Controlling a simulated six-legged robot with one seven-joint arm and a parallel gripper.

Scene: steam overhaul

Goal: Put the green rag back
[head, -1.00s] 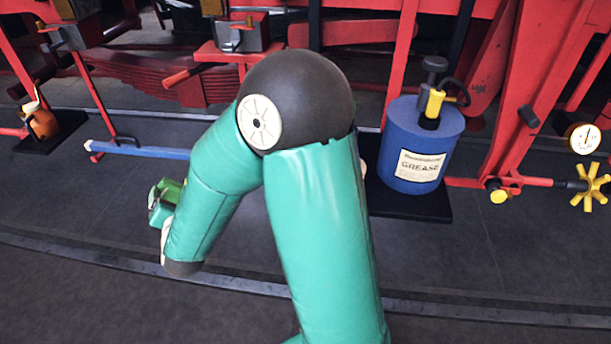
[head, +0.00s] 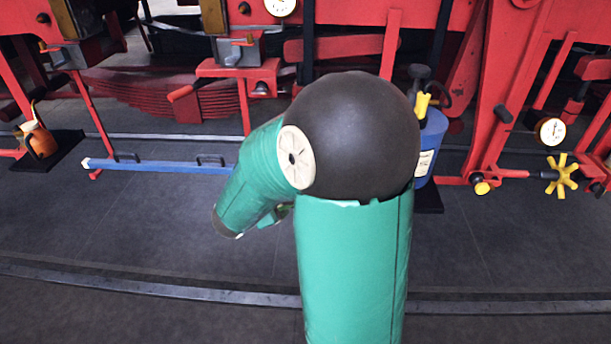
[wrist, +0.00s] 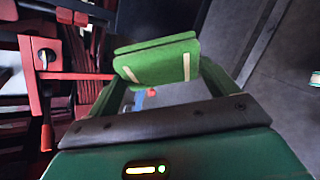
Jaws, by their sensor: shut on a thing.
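The green rag (wrist: 155,62) is a folded green pad with two pale stripes. In the wrist view it sits between the two fingers of my gripper (wrist: 158,68), which is shut on it. The rag is held in the air, clear of the floor. In the head view my own arm hides most of the gripper and rag; only a little green shows below the forearm, and I cannot tell whether it is rag or gripper.
A blue bar (head: 165,164) with handles runs low at left. An orange oil can (head: 38,140) stands on a black mat at far left. A blue grease can (head: 432,140) is partly behind my arm. Red machinery (head: 345,48) lines the back. A yellow handwheel (head: 562,176) sits at right. The front floor is clear.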

